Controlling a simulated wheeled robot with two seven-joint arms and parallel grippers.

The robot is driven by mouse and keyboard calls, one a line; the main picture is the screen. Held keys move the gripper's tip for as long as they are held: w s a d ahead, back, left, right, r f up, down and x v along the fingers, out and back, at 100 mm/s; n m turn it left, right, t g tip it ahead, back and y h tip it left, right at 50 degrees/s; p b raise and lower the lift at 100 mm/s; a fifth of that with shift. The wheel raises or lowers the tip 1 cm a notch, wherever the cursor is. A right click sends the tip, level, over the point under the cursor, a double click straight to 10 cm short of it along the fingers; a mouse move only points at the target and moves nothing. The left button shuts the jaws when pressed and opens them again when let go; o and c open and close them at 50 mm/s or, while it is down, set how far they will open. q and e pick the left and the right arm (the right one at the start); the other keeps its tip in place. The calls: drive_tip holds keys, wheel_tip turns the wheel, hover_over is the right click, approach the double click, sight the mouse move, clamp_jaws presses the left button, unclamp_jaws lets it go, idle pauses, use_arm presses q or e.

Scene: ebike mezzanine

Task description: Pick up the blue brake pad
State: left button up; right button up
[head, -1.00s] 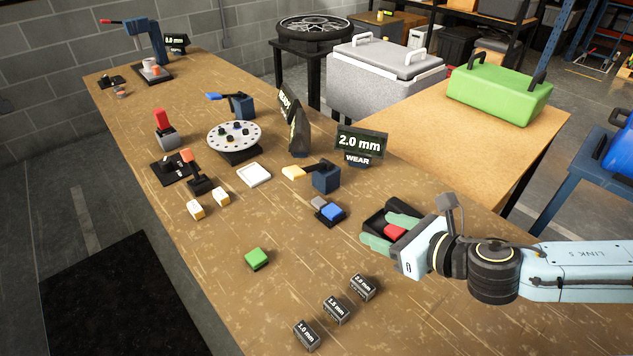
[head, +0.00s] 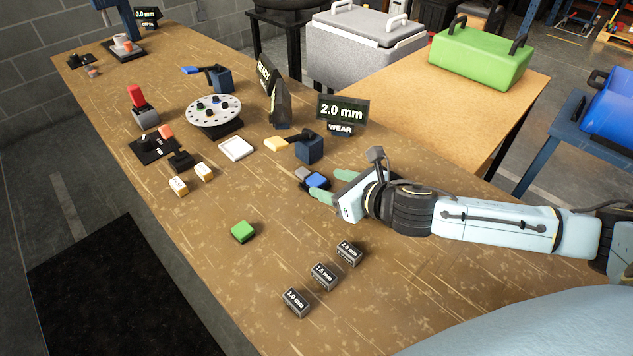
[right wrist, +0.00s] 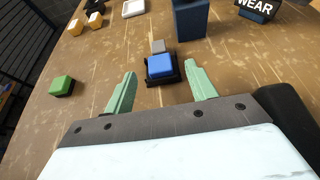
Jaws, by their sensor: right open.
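The blue brake pad (head: 316,180) lies on the workbench in a small dark holder, with a grey piece (head: 302,173) beside it. It also shows in the right wrist view (right wrist: 160,67). My right gripper (head: 323,184) is open, low over the bench. Its two green fingers stand on either side of the pad, apart from it, with the pad around the level of the fingertips in the right wrist view (right wrist: 160,68). Nothing is held. My left gripper is not in view.
A green block (head: 243,231) and several dark labelled blocks (head: 323,276) lie nearer on the bench. Behind the pad stand a navy block with a yellow-ended lever (head: 309,149) and the "2.0 mm WEAR" display (head: 342,112).

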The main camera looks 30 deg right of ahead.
sight(319, 181)
drive_tip(key=x, duration=0.3)
drive_tip(key=shift+w+a+f, duration=0.15)
drive_tip(key=shift+w+f, duration=0.05)
drive_tip(key=shift+w, duration=0.05)
drive_tip(key=c, duration=1)
